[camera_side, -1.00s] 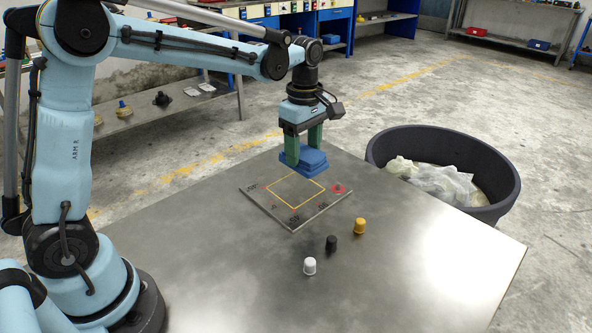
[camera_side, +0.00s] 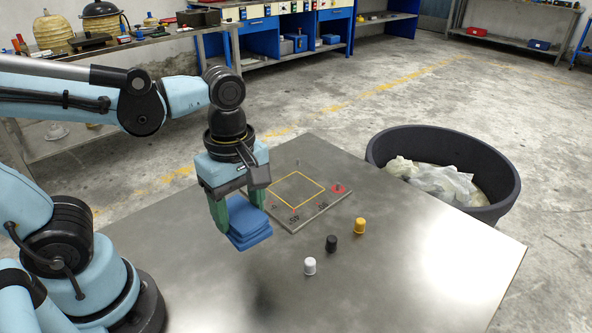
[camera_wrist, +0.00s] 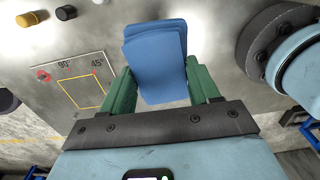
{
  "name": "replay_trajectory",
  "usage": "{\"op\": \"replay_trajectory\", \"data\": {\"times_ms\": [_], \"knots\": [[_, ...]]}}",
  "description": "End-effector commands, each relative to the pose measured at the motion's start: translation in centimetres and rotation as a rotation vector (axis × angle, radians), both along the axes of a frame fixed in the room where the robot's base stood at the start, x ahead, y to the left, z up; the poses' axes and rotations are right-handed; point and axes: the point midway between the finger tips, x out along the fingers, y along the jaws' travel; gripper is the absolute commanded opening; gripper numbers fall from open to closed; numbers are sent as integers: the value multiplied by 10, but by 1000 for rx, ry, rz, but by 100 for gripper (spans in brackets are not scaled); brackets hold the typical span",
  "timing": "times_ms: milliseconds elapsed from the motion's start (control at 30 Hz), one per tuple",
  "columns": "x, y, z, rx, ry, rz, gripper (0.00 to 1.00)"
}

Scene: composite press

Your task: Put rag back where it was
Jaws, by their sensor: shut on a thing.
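The rag (camera_side: 248,224) is a folded blue cloth. My gripper (camera_side: 238,222) is shut on it, with the green fingers on either side, and holds it above the metal table, left of the marked plate. In the wrist view the rag (camera_wrist: 157,62) sits between the green fingers of my gripper (camera_wrist: 160,85). The grey plate (camera_side: 322,206) lies flat on the table with a yellow square outline, angle marks and a red mark. Nothing lies inside the visible part of the square. The plate also shows in the wrist view (camera_wrist: 50,90).
A large dark tub (camera_side: 500,175) with pale cloths is beyond the table's right edge. The table's near middle (camera_side: 400,290) is clear.

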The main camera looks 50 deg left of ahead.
Motion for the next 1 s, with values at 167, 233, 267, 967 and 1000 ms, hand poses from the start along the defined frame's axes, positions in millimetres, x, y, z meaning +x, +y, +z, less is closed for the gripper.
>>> {"op": "replay_trajectory", "data": {"times_ms": [167,233,267,967,1000], "knots": [[4,17,-12,0,0,7,27],[8,30,-19,0,0,9,27],[10,35,-23,0,0,10,27],[36,110,-76,0,0,-1,27],[37,110,-79,0,0,-1,27]]}}
